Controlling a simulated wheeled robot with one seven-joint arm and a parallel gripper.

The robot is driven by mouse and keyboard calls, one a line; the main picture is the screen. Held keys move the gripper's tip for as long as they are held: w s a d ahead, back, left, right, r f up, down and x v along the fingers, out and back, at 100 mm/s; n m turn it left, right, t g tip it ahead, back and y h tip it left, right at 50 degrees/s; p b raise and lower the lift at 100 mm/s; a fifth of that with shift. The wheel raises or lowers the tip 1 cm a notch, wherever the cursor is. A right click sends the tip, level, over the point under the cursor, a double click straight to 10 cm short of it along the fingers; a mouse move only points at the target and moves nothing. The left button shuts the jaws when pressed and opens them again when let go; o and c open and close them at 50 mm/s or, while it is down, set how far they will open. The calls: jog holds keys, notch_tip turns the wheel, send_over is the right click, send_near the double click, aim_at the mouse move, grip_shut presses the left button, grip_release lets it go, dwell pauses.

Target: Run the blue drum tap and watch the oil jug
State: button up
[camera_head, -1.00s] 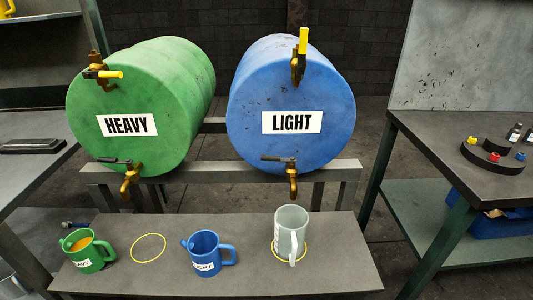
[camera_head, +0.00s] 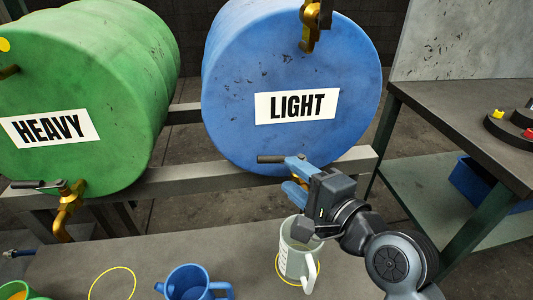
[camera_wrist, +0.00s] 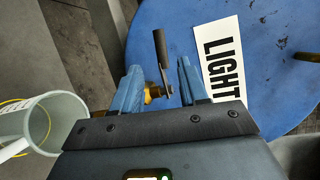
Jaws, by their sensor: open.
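The blue drum (camera_head: 235,85) lies on its rack with a LIGHT label on its face. Its lower brass tap has a black lever (camera_head: 270,159) pointing left; the spout is hidden behind my gripper. My gripper (camera_head: 294,176) is open at this tap. In the wrist view its blue fingers (camera_wrist: 160,85) stand on either side of the lever (camera_wrist: 161,50) and some brass (camera_wrist: 153,92); I cannot tell whether they touch. The pale translucent jug (camera_head: 298,262) stands upright below on a yellow ring; it also shows in the wrist view (camera_wrist: 68,120). I see no oil in it.
The green HEAVY drum (camera_head: 120,80) with its tap (camera_head: 66,205) is at left. A blue jug (camera_head: 187,284) and part of a green jug (camera_head: 15,290) stand on the low bench (camera_head: 220,245), beside an empty yellow ring (camera_head: 112,283). A workbench (camera_head: 470,145) is at right.

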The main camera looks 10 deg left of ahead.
aim_at(274, 162)
jog(key=x, duration=0.8)
jog(key=shift+r, duration=0.1)
jog(key=shift+c, duration=0.2)
grip_shut()
dwell(0.3)
